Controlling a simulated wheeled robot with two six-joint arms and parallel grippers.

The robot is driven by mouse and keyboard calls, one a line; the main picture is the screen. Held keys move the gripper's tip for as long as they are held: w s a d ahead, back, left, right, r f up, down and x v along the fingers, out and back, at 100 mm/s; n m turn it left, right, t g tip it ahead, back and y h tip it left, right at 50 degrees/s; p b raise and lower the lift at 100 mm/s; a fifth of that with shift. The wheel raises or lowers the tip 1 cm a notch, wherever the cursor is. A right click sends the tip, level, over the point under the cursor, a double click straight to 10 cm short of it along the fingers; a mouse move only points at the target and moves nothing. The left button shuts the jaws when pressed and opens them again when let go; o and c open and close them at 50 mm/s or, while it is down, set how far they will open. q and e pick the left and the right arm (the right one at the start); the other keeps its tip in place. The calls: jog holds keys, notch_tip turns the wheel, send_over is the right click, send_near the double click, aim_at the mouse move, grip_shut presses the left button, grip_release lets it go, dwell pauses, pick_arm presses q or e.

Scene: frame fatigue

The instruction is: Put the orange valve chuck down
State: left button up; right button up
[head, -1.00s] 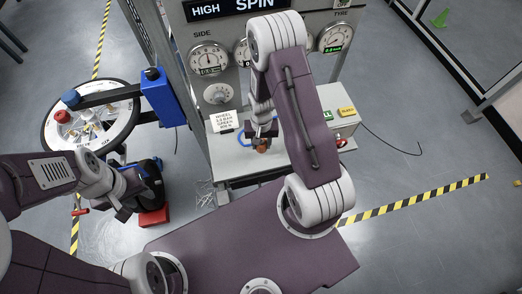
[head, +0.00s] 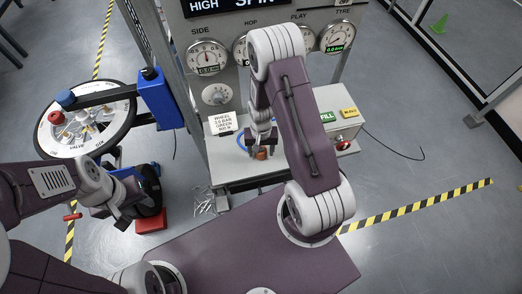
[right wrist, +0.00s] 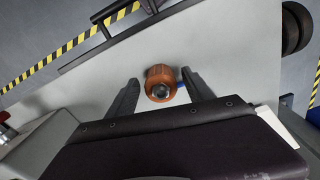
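The orange valve chuck (head: 262,154) stands on the grey shelf of the machine, with a blue hose (head: 240,142) beside it. In the right wrist view the chuck (right wrist: 160,83) shows end-on between the fingertips, with a gap on each side. My right gripper (head: 262,143) is open around the chuck; it also shows in the right wrist view (right wrist: 160,92). My left gripper (head: 124,218) is at the left, near a red block, away from the chuck; whether its fingers are open is unclear.
The gauge panel (head: 232,75) rises behind. A wheel (head: 90,125) with a blue clamp stands at left. A red block (head: 151,221) is on the floor.

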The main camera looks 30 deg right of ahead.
jog(key=shift+r, duration=0.35)
notch_tip(320, 180, up, 12)
jog(key=s+a+r+n+t+b, duration=0.1)
jog(key=s+a+n+b, duration=0.2)
jog(key=s, duration=0.5)
jog(key=shift+s+a+r+n+b, duration=0.15)
jog(key=shift+a+n+b, duration=0.25)
jog(key=shift+a+n, duration=0.5)
